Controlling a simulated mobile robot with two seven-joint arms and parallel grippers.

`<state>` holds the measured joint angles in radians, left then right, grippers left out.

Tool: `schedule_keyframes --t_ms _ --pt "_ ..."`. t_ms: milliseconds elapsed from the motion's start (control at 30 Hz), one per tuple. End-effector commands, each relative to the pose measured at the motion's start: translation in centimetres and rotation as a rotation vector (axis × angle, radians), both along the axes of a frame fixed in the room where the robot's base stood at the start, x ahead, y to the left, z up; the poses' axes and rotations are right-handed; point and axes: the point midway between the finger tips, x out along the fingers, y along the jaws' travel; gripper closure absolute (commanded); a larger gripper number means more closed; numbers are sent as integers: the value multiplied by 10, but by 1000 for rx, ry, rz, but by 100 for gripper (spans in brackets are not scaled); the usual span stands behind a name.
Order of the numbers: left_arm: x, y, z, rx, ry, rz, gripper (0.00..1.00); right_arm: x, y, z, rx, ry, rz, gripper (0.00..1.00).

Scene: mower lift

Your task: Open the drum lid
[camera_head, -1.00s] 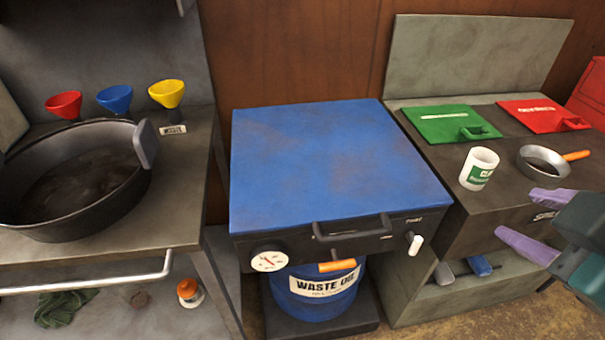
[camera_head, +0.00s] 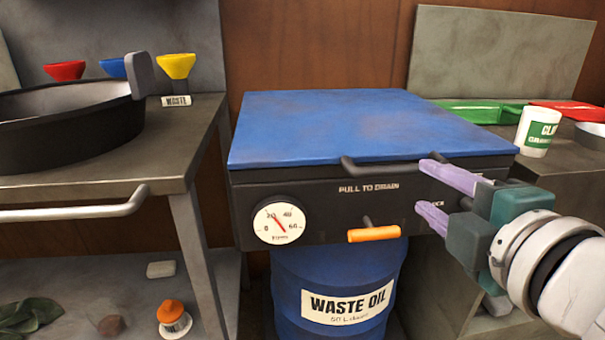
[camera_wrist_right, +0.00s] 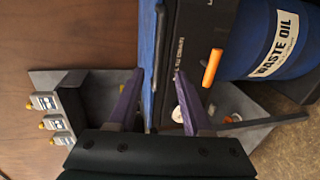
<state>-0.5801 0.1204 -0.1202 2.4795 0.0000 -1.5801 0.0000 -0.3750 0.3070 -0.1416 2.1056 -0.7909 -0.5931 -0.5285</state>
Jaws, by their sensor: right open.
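The drum lid (camera_head: 370,125) is a flat blue panel, lying closed on a black box front (camera_head: 330,215). A dark bar handle (camera_head: 385,171) sticks out along its front edge. My right gripper (camera_head: 422,187) is open and empty, its purple fingers pointing left at the handle's right end, one above the other. In the right wrist view the gripper (camera_wrist_right: 159,76) has the lid's edge (camera_wrist_right: 149,55) and the handle (camera_wrist_right: 160,30) in line with its gap. I cannot tell whether a finger touches the handle. The handle's right end is partly hidden. My left gripper is out of view.
An orange pull grip (camera_head: 374,234) and a dial gauge (camera_head: 282,223) sit on the front. Below stands the blue waste oil drum (camera_head: 345,305). A bench with a black pan (camera_head: 60,125) is left; a white cup (camera_head: 537,131) stands on the right bench.

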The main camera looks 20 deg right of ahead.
Motion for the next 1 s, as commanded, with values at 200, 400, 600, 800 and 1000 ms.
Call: schedule_keyframes --t_ms 200,400,600,800,1000 --pt "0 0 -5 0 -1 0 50 37 -10 -7 -2 -3 -3 50" --pt "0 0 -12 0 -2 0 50 68 -17 -14 1 0 -2 50" --pt "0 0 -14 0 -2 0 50 83 -21 -17 2 1 -2 50" --pt "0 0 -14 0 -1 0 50 85 -21 -17 2 3 -2 50" --pt "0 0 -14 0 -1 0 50 85 -21 -17 2 2 -2 62"
